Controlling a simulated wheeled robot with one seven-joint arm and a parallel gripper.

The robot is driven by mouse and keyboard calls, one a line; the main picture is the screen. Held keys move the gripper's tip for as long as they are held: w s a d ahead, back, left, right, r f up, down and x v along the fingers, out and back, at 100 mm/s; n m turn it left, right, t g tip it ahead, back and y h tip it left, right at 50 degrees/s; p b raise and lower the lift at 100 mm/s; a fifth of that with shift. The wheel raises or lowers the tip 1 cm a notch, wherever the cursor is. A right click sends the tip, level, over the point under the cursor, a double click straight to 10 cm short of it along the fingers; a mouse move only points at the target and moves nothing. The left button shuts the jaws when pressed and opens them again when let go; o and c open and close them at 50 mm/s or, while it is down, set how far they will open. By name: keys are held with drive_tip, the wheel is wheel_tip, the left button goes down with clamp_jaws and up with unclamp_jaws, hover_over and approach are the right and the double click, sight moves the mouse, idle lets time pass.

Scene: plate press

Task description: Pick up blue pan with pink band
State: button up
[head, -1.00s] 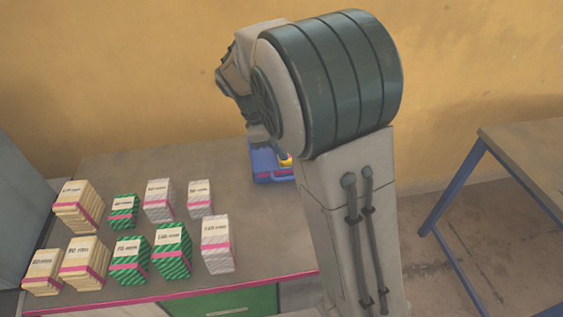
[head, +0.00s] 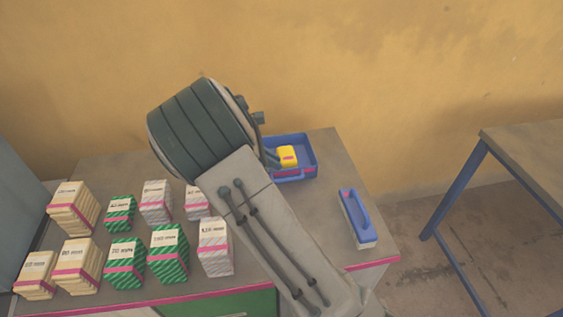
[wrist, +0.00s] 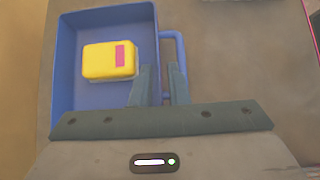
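The blue pan (head: 312,165) sits at the back of the table by the wall, with a pink band along its front side. A yellow block (head: 287,153) with a pink label lies in it. In the wrist view the pan (wrist: 67,70) fills the left half, with the yellow block (wrist: 108,61) inside and a blue loop handle (wrist: 172,36) on its right side. My gripper (wrist: 163,75) is open, its fingers apart: one over the pan's inside, the other over the handle. I cannot tell whether they touch. In the head view my arm hides the pan's left part.
Several banded stacks, cream (head: 73,209), green (head: 168,254) and white (head: 215,248), stand at the table's left and middle. A narrow blue-topped item (head: 357,217) lies near the right edge. Another table (head: 525,150) stands at the right, beyond a floor gap.

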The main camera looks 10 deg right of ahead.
sight(286, 170)
drive_tip(key=x, duration=0.5)
drive_tip(key=shift+w+f, duration=0.15)
drive_tip(key=shift+f, duration=0.4)
drive_tip(key=shift+d+f, duration=0.3)
clamp_jaws()
drive_tip(key=shift+r, duration=0.15)
